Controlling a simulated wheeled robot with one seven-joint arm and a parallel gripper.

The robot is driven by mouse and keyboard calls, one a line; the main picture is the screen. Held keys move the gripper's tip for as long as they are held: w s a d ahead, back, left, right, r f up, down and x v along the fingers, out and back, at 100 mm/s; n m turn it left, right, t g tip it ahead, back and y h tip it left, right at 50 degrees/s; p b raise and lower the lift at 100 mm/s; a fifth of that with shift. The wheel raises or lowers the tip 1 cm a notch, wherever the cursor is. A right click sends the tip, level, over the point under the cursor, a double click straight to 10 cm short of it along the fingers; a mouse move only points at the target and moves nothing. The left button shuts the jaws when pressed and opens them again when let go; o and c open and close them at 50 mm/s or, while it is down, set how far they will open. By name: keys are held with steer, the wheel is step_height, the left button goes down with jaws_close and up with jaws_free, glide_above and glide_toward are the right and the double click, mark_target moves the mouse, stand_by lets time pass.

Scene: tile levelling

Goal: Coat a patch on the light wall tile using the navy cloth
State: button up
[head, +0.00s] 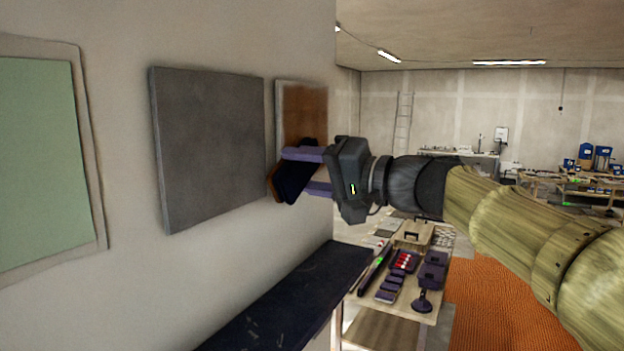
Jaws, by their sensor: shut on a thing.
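My gripper (298,171) is shut on the navy cloth (294,184), its two purple fingers reaching left toward the wall. The cloth hangs tilted in front of the lower part of the rightmost tile (289,88). That tile has a pale grey border and a large orange-brown patch (306,115) over most of its face. A brown edge shows at the cloth's lower left. Whether the cloth touches the tile cannot be told. The cloth and gripper hide the tile's lower part.
A plain dark grey tile (210,145) hangs in the middle of the wall. A pale-bordered tile with a green face (40,165) is at the left. A dark ledge (290,305) juts out below. A bench (418,308) with tools stands at lower right.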

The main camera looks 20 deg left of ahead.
steer(key=shift+s, duration=0.3)
steer(key=shift+d+f+b, duration=0.1)
steer(key=shift+d+b, duration=0.65)
steer(key=shift+d, duration=0.05)
steer(key=shift+s+d+b, duration=0.2)
steer(key=shift+d+b, duration=0.9)
steer(key=shift+d, duration=0.95)
steer(key=d+b, duration=0.1)
steer(key=d, duration=0.2)
steer(key=shift+s, duration=0.1)
